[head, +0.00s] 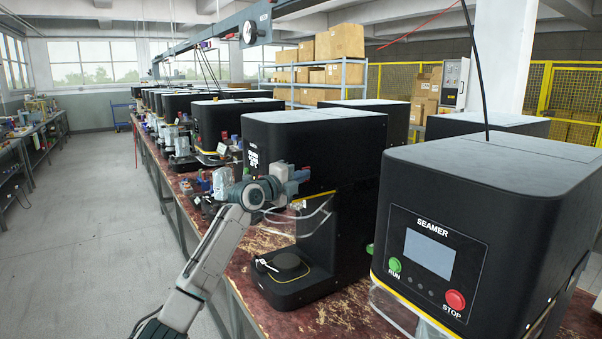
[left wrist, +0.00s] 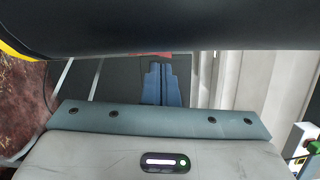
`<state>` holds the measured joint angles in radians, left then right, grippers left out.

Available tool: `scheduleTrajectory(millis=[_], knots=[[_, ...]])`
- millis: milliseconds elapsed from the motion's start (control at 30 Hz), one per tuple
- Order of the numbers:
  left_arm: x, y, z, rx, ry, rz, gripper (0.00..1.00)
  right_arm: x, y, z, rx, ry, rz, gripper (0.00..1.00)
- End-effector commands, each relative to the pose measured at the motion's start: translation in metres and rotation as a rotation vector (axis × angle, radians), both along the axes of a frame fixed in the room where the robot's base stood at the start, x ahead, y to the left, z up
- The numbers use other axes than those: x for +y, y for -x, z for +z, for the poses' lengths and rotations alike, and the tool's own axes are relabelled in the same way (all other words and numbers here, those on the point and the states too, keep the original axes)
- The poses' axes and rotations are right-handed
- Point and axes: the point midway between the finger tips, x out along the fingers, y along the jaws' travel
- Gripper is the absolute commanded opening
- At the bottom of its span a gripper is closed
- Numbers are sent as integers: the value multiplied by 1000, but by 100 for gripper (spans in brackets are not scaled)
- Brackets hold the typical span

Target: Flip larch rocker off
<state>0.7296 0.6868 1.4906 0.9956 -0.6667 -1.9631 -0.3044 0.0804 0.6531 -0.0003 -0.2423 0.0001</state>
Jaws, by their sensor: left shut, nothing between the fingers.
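My left gripper (head: 297,178) reaches in from the left at the front of the second black seamer (head: 318,120). Its fingers are shut and empty, close to the seamer's front panel; I cannot tell whether they touch it. In the left wrist view the two blue fingers (left wrist: 162,86) lie side by side below a dark overhanging body (left wrist: 170,25). I cannot make out the larch rocker in either view; the gripper and arm cover part of that front panel. White lettering on the seamer is too small to read. My right gripper is out of view.
A nearer seamer (head: 490,190) with a screen, green RUN button (head: 395,265) and red STOP button (head: 455,300) stands at the right. A round black turntable (head: 285,264) sits below my gripper. More seamers (head: 235,118) line the bench behind. The grey aisle floor (head: 100,220) is clear.

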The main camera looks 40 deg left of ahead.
Motion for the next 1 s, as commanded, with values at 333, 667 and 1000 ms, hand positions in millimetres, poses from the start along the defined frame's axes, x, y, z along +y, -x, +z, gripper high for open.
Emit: scheduleTrajectory(millis=[333, 667, 1000], knots=[[2, -1, 0, 0, 1, 0, 0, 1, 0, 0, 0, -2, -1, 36], [8, -3, 2, 25, 61, 0, 0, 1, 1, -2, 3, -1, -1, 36], [-6, 1, 7, 25, 60, 4, 0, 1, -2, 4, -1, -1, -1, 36]])
